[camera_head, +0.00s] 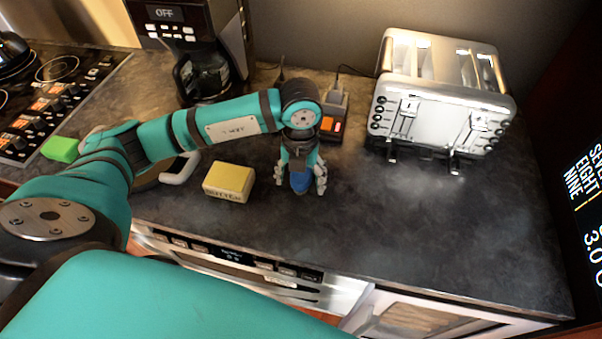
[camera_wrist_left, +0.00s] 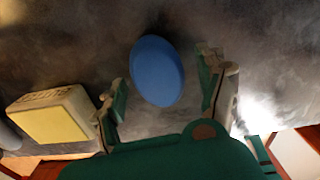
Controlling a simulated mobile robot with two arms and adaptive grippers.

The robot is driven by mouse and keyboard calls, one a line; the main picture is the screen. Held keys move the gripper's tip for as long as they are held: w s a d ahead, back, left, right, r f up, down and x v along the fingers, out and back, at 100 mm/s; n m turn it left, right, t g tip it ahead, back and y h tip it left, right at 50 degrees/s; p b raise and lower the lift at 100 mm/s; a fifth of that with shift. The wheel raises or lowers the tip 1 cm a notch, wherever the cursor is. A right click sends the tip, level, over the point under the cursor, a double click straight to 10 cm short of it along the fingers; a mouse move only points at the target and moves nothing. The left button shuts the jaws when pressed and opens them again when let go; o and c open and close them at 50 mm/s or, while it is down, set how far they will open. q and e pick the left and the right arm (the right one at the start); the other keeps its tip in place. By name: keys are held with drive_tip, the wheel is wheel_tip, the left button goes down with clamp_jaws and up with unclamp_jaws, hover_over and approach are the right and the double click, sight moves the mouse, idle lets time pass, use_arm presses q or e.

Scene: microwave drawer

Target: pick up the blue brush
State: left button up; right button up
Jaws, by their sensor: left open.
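The blue brush (camera_head: 300,181) is on the dark countertop, partly hidden by my left gripper in the head view. In the left wrist view the blue brush (camera_wrist_left: 158,70) shows as a blue oval on the counter. My left gripper (camera_head: 301,186) points down over it from above. Its fingers are open, one on each side of the brush, with gaps visible between them and the oval. The left gripper also shows in the left wrist view (camera_wrist_left: 162,90). My right gripper is not in view.
A yellow butter block (camera_head: 229,181) lies just left of the gripper. A silver toaster (camera_head: 437,95) stands right, a coffee maker (camera_head: 204,60) back left. A green block (camera_head: 62,149) lies by the stove (camera_head: 45,90). The counter (camera_head: 420,220) is clear at front right.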

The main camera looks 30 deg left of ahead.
use_arm(q)
drive_tip(key=shift+f, duration=0.3)
drive_tip(key=c, duration=1.3)
drive_tip(key=shift+r, duration=0.2)
drive_tip(key=shift+r, duration=0.2)
wheel_tip(320, 180, up, 3)
drive_tip(key=shift+s+f+b, duration=0.1)
drive_tip(key=shift+f+b, duration=0.05)
drive_tip(key=shift+b, duration=0.85)
drive_tip(key=s+a+b, duration=0.1)
drive_tip(key=s, duration=0.3)
drive_tip(key=s+a+b, duration=0.1)
drive_tip(key=s, duration=0.3)
drive_tip(key=s+a+r+b, duration=0.1)
drive_tip(key=s, duration=0.3)
drive_tip(key=shift+s+a+b, duration=0.3)
drive_tip(key=shift+s+b, duration=0.05)
drive_tip(key=shift+b, duration=0.05)
drive_tip(key=s+p, duration=0.1)
drive_tip(key=p, duration=0.3)
drive_tip(key=r+p, duration=0.1)
drive_tip(key=p, duration=0.4)
drive_tip(key=shift+s+a, duration=0.2)
drive_tip(key=shift+s, duration=0.2)
drive_tip(key=shift+s+a+f+p, duration=0.15)
drive_tip(key=shift+s+p, duration=0.2)
drive_tip(key=shift+p, duration=0.6)
